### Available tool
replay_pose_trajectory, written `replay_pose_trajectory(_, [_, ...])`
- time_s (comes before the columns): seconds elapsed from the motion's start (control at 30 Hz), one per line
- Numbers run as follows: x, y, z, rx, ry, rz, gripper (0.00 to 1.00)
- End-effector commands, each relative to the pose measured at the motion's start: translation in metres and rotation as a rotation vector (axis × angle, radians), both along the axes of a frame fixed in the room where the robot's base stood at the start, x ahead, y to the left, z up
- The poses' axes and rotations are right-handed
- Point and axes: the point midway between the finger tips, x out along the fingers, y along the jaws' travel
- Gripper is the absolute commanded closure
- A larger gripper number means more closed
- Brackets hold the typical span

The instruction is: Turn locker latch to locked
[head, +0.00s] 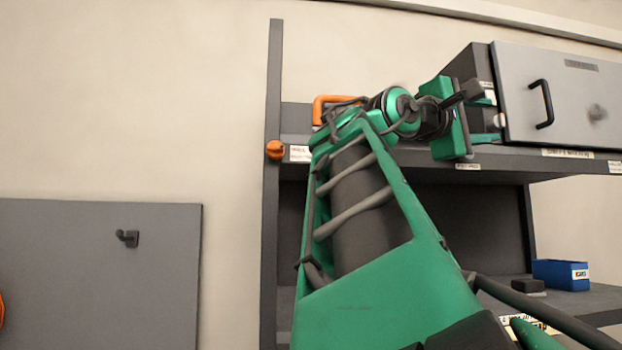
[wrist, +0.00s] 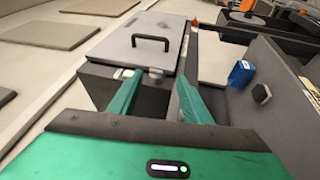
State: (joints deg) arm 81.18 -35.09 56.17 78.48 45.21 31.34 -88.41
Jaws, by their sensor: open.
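The locker (head: 560,100) is a grey box with a light grey door and a black bar handle (head: 541,104), on the upper shelf at the right of the head view. It also shows at the top of the wrist view (wrist: 130,60). A small whitish piece that looks like the latch (wrist: 155,72) sits at the door's near edge; its turned position is too small to tell. My gripper (head: 484,114) is beside the locker's left side. In the wrist view my gripper (wrist: 156,92) is open and empty, its two green fingers apart with the latch just beyond, between their tips.
A grey shelf edge (head: 568,154) runs under the locker. A blue bin (head: 561,275) and a small black block (head: 528,285) stand on the lower surface. A grey upright (head: 271,180) with an orange knob (head: 275,150) stands left of my arm. An orange object (head: 325,105) is behind my arm.

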Motion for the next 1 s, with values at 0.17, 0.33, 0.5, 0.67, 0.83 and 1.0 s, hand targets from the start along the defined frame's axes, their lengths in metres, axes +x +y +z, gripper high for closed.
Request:
replay_pose_trajectory(0.17, [0.016, 0.024, 0.000, -0.027, 0.034, 0.026, 0.56])
replay_pose_trajectory(0.33, [0.024, 0.007, 0.003, -0.026, 0.034, 0.026, 0.56])
replay_pose_trajectory(0.5, [0.037, -0.022, 0.009, -0.024, 0.035, 0.024, 0.56])
replay_pose_trajectory(0.67, [0.047, -0.047, 0.015, -0.024, 0.033, 0.022, 0.56])
replay_pose_trajectory(0.83, [0.056, -0.064, 0.019, -0.026, 0.034, 0.023, 0.56])
replay_pose_trajectory(1.0, [0.059, -0.072, 0.021, -0.026, 0.032, 0.023, 0.56])
